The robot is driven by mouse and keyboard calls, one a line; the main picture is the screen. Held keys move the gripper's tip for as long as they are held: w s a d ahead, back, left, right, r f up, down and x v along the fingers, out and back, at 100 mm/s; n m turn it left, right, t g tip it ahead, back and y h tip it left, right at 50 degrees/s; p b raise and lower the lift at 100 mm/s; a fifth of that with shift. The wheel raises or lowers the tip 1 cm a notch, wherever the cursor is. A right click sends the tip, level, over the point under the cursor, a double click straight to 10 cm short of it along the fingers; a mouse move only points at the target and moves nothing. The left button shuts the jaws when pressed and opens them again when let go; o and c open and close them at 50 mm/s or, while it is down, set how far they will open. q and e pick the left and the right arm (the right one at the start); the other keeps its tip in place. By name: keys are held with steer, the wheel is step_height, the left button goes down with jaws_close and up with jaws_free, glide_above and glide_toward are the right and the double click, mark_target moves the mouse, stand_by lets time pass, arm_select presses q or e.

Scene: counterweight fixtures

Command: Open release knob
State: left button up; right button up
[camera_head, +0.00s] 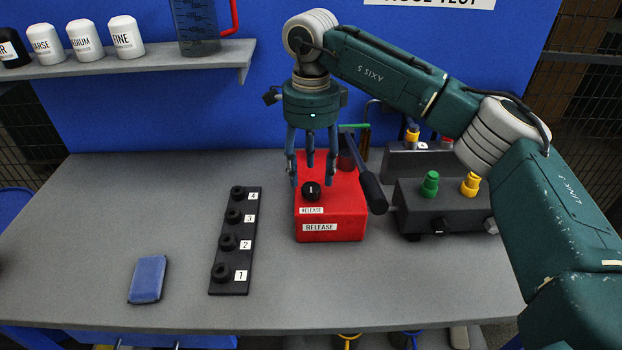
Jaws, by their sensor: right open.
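The release knob (312,191) is a small round black knob with a light mark. It sits on the sloped top of a red box (350,213) labelled RELEASE, at the middle of the table. My right gripper (312,178) points down over the red box, its fingers spread and empty. Its fingertips are just above and behind the knob in the picture; I cannot tell whether they touch the box. A black lever handle (371,190) stands at the box's right side. My left gripper is not in view.
A black strip (222,259) with several numbered knobs lies left of the box, and a blue pad (148,279) lies farther left. A dark control box (438,215) with green and yellow knobs stands right. A shelf (120,66) holds labelled jars. The table front is clear.

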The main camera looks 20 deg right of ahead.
mark_target(311, 187)
step_height(311, 187, up, 8)
steer(key=shift+r, duration=0.2)
stand_by(0.3)
